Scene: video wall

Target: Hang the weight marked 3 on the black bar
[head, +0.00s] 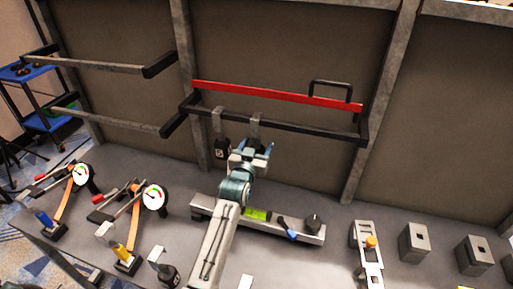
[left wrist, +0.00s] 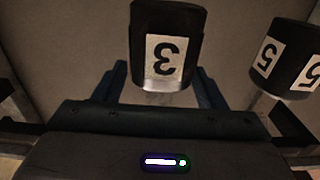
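The black bar (head: 285,125) runs along the back panel. The weight marked 3 (left wrist: 165,50) is a dark cylinder with a white label in the left wrist view. In the head view its pale hook (head: 256,127) is at the black bar, and its body is mostly hidden behind my gripper. My left gripper (head: 252,152) is just below and in front of it. Its fingers stand apart on either side of the weight's near end, with a gap visible. My right gripper is not in view.
A weight marked 5 (head: 222,149) hangs from the black bar to the left and also shows in the left wrist view (left wrist: 287,58). A red bar (head: 270,96) is above. A level beam (head: 305,232), gauges (head: 154,197) and grey blocks (head: 414,243) stand on the table.

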